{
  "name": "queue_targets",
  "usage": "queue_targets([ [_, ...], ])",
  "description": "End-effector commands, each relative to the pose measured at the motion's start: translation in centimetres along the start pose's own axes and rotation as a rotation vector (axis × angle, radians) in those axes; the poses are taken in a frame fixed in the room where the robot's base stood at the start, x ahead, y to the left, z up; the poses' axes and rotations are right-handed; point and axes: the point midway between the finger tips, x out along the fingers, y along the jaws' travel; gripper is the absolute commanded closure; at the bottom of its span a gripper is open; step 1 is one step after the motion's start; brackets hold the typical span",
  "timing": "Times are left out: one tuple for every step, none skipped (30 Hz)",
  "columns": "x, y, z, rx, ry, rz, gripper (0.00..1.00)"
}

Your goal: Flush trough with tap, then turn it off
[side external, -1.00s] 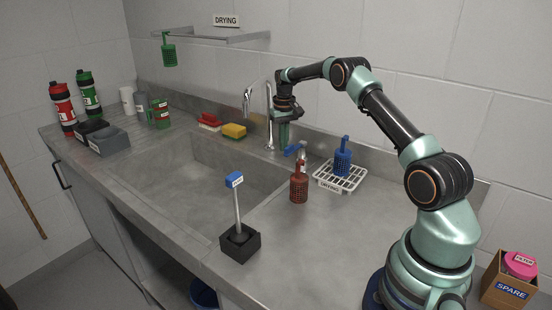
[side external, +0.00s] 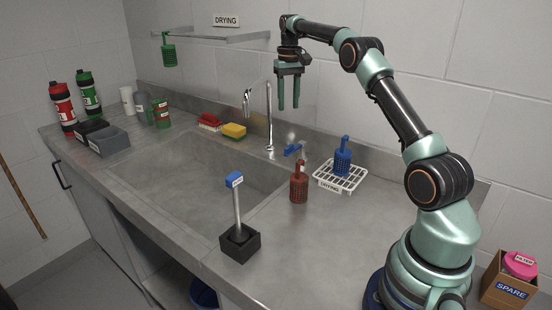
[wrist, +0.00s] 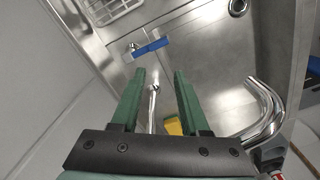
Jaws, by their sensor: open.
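The chrome tap (side external: 268,115) stands at the back edge of the trough (side external: 190,180), its curved spout over the basin. No water stream shows at the spout. The tap's blue lever handle (side external: 293,150) sits to the right of the spout base; it also shows in the wrist view (wrist: 152,47). My gripper (side external: 288,107) is open and empty, pointing down, raised above and behind the handle and level with the tap's upper part. In the wrist view its two green fingers (wrist: 158,78) are apart, with the handle beyond them.
A red perforated holder (side external: 299,187) stands right of the trough. A blue one (side external: 343,157) stands on the white drying rack (side external: 341,177). A blue-topped brush (side external: 237,205) stands in a black block at the front.

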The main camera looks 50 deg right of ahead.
Motion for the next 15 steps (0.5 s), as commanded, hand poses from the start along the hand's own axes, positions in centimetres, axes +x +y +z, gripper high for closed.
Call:
queue_targets([
  [-0.7, -0.1, -0.1, -0.001, 0.002, 0.000, 0.55],
  [-1.0, -0.1, -0.1, -0.001, 0.003, 0.000, 0.55],
  [-1.5, -0.1, -0.1, -0.002, 0.003, 0.000, 0.55],
  [-1.9, -0.1, -0.1, -0.002, 0.003, 0.000, 0.55],
  [-2.2, -0.1, -0.1, -0.002, 0.002, 0.000, 0.55],
  [-2.6, -0.1, -0.1, -0.002, 0.002, 0.000, 0.55],
  [-3.0, -0.1, -0.1, -0.002, 0.004, 0.000, 0.55],
  [-3.3, -0.1, 0.0, 0.003, 0.003, 0.000, 0.55],
  [-3.2, -0.1, 0.1, 0.056, 0.000, 0.000, 0.55],
  [-3.1, -0.1, 0.1, 0.091, -0.001, 0.000, 0.55],
  [-3.1, -0.1, 0.1, 0.126, -0.001, 0.000, 0.55],
  [-3.1, 0.0, 0.1, 0.173, 0.000, 0.000, 0.55],
  [-3.1, 0.0, 0.1, 0.209, 0.000, 0.000, 0.55],
  [-3.1, 0.0, 0.2, 0.248, 0.000, 0.000, 0.55],
  [-3.1, 0.0, 0.2, 0.297, 0.000, 0.000, 0.55],
])
